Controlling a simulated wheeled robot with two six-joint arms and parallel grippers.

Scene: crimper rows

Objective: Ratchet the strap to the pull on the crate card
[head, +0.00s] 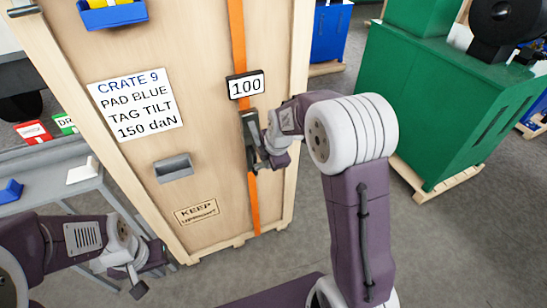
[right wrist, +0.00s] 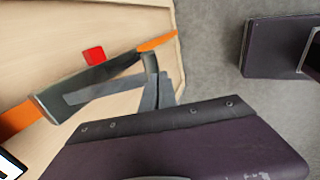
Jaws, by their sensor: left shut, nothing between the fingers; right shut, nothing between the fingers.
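The wooden crate (head: 140,60) stands upright in the head view. Its white card (head: 136,103) reads CRATE 9, PAD BLUE, TAG TILT, 150 daN. An orange strap (head: 238,40) runs down the crate, and a readout (head: 245,85) on it shows 100. The dark ratchet (head: 250,135) sits on the strap below the readout; the right wrist view shows its body (right wrist: 90,80) along the strap. My right gripper (head: 264,160) is shut and empty at the ratchet's lower end; whether it touches is unclear. My left gripper (head: 138,289) is shut and empty, low in front of the crate.
A blue bin (head: 113,14) and a grey holder (head: 173,167) are on the crate face, above a KEEP label (head: 196,212). A side table (head: 60,165) at left carries a white piece (head: 83,171) and a blue piece (head: 10,191). A green machine (head: 430,100) stands right.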

